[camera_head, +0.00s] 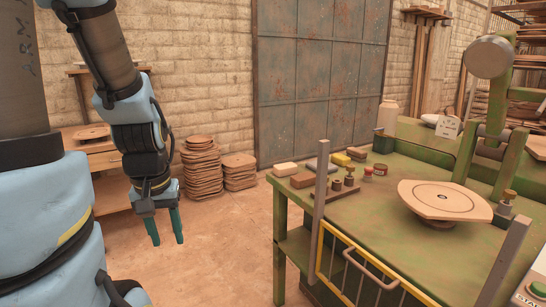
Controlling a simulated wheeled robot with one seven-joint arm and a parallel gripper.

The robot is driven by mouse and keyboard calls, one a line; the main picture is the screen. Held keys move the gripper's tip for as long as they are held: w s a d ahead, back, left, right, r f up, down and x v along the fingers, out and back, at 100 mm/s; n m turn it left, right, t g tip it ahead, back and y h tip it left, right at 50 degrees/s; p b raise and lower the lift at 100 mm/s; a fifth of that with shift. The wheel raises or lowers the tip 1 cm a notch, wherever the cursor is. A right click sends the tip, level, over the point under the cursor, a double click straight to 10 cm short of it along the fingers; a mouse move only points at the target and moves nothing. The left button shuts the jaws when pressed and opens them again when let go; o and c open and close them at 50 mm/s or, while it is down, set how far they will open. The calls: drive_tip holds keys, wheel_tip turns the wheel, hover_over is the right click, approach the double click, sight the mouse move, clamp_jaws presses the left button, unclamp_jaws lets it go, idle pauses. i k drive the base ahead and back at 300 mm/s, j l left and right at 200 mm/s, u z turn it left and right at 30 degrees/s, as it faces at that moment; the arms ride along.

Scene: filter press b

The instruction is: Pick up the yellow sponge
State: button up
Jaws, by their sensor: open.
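A small yellow block (341,159), which looks like the yellow sponge, lies on the green table (400,225) toward its back left. Another small yellowish item (357,153) sits right beside it; I cannot tell what it is. My gripper (167,243) hangs at the left with its two green fingers pointing down and apart. Nothing is between them.
A grey post (320,190) and yellow guard (350,265) rise at the table's front. A round plate (445,199) stands right. Floor between is clear.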

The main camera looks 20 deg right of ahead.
sight(339, 159)
drive_tip(key=z, duration=1.65)
drive_tip(key=u, duration=1.1)
drive_tip(key=i+j+u, duration=0.3)
drive_tip(key=i+u, duration=0.7)
drive_tip(key=i+z, duration=0.25)
drive_tip(key=i, duration=0.3)
drive_tip(key=i+j+z, duration=0.15)
drive_tip(key=i+z, duration=0.15)
drive_tip(key=i, duration=0.2)
drive_tip(key=i+j+z, duration=0.25)
drive_tip(key=i, duration=0.3)
drive_tip(key=i+l+z, duration=0.2)
drive_tip(key=i+z, duration=0.55)
drive_tip(key=i+j+z, duration=0.1)
drive_tip(key=i+z, duration=0.3)
drive_tip(key=i, duration=0.15)
drive_tip(key=i+z, duration=0.15)
drive_tip(key=i, duration=0.8)
drive_tip(key=i+j+z, duration=0.15)
drive_tip(key=i, duration=0.75)
